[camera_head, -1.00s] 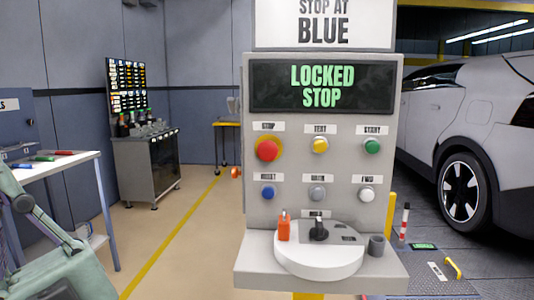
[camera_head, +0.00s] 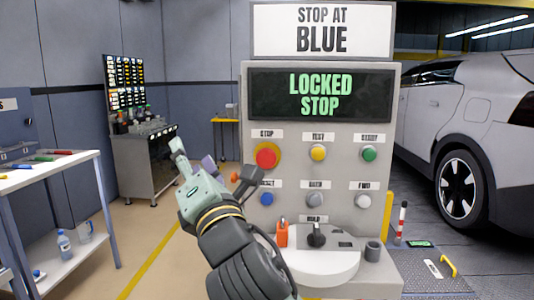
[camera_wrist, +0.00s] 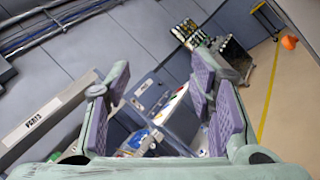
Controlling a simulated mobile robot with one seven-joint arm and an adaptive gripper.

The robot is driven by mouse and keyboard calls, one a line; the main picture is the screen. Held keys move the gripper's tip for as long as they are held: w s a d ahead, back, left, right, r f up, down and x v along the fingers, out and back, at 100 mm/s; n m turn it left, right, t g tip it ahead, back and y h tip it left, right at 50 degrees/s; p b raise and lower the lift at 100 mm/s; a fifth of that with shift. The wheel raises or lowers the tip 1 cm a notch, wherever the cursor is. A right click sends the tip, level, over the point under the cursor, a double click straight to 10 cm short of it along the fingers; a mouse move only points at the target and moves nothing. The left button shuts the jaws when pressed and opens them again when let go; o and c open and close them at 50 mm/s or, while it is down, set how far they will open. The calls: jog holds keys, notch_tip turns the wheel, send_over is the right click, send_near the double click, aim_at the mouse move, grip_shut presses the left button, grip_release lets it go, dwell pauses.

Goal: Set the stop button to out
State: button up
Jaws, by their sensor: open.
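The stop button (camera_head: 267,156) is a red mushroom button on a yellow ring, at the upper left of the grey control panel (camera_head: 322,225). I cannot tell from the front whether it is in or out. The panel's screen (camera_head: 320,94) reads LOCKED STOP in green. My gripper (camera_head: 194,156) is left of the panel, pointing up and away, apart from the button. In the wrist view its purple-padded fingers (camera_wrist: 160,95) are spread with nothing between them. The button is not in the wrist view.
TEST (camera_head: 318,153), START (camera_head: 370,154) and blue (camera_head: 267,199) buttons share the panel. Below are an orange padlock-like piece (camera_head: 282,234) and a black knob (camera_head: 316,235) on a white round base. A white table (camera_head: 60,165) stands left; a car (camera_head: 470,130) right.

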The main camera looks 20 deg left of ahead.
aim_at(267, 160)
jog(key=shift+o, duration=0.8)
jog(key=w+d+f+n+t+h+p, duration=0.1)
jog(key=w+d+f+n+t+h, duration=0.1)
jog(key=w+d+h, duration=0.7)
notch_tip(267, 160, down, 2)
jog(key=shift+d+f+n, duration=0.1)
jog(key=shift+d+n, duration=0.5)
jog(key=shift+d, duration=0.45)
jog(key=p+x, duration=0.3)
jog(key=x, duration=0.7)
jog(key=shift+w+a, duration=0.15)
jog(key=shift+w, duration=0.05)
jog(key=shift+c, duration=0.5)
grip_shut()
